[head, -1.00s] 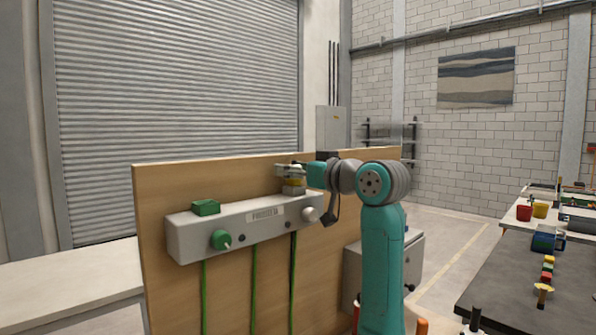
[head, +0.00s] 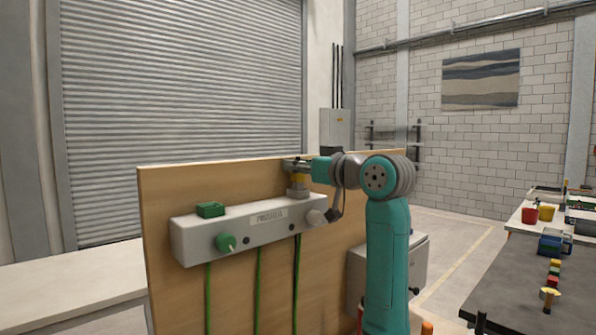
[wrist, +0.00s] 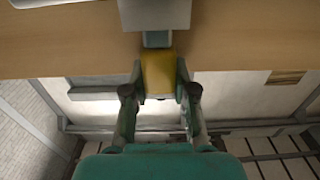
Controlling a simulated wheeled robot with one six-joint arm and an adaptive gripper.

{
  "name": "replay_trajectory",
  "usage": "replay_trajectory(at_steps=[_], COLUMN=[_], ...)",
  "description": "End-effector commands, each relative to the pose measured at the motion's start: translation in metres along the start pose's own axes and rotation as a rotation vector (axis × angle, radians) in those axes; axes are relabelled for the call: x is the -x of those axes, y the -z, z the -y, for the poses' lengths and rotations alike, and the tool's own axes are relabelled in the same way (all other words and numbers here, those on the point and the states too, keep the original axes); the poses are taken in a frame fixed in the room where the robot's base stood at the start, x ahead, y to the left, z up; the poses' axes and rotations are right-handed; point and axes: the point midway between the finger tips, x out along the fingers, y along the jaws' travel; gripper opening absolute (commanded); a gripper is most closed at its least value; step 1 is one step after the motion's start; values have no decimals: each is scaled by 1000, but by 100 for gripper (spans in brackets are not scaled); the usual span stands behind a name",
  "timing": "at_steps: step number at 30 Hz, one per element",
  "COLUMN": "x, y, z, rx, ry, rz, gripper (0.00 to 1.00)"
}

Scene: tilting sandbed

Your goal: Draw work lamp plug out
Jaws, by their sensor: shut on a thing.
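A yellow plug (head: 298,181) stands at the top right end of a grey socket box (head: 264,233) on a wooden board. In the wrist view the yellow body (wrist: 158,74) sits between both fingers of my gripper (wrist: 159,78). A short grey-green neck (wrist: 156,39) shows between the yellow body and a grey block (wrist: 155,12). I cannot tell how deep the plug sits in its socket. No label on it is readable.
A green block (head: 211,209) sits on the box's top left. Green cables (head: 259,290) hang below. The wooden board (head: 160,225) stands close behind. A dark table (head: 520,300) is at right.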

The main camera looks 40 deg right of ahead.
Motion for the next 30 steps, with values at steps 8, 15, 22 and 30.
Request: replay_trajectory(at_steps=[8, 15, 22, 30], x=[0, 0, 0, 0], y=[2, 5, 15, 18], z=[0, 0, 0, 0], rx=[0, 0, 0, 0], ry=[0, 0, 0, 0], rz=[0, 0, -1, 0], gripper=[0, 0, 0, 0])
